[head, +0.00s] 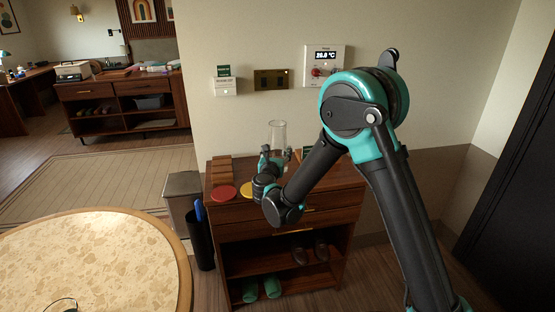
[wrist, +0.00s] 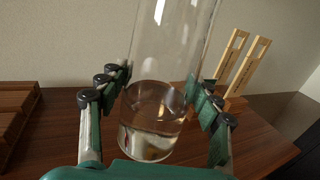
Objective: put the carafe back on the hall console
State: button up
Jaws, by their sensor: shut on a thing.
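The carafe (head: 278,132) is a clear glass cylinder, upright at the hall console. In the wrist view the carafe (wrist: 155,115) stands between my fingers with some clear liquid in its bottom. My gripper (head: 275,157) is shut on it, with its fingers (wrist: 162,80) at both sides of the glass. The hall console (head: 335,176) is dark wood, against the wall. Its top (wrist: 60,125) lies under the carafe; I cannot tell whether the base touches it.
A red disc (head: 223,193), a yellow disc (head: 247,190) and a slatted wooden piece (head: 221,170) are on the console's left. Wooden uprights (wrist: 245,68) stand behind right. A bin (head: 183,187), a black holder (head: 201,242) and a round table (head: 165,225) are left.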

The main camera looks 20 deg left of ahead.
jog(key=shift+f, duration=1.75)
jog(key=shift+f, duration=0.1)
jog(key=o, duration=1.9)
jog(key=shift+s, duration=0.15)
jog(key=s, duration=0.4)
jog(key=s+d, duration=0.1)
jog(key=s, duration=0.2)
jog(key=s+d, duration=0.1)
jog(key=s, duration=0.3)
jog(key=shift+s+d, duration=0.1)
jog(key=shift+s, duration=0.2)
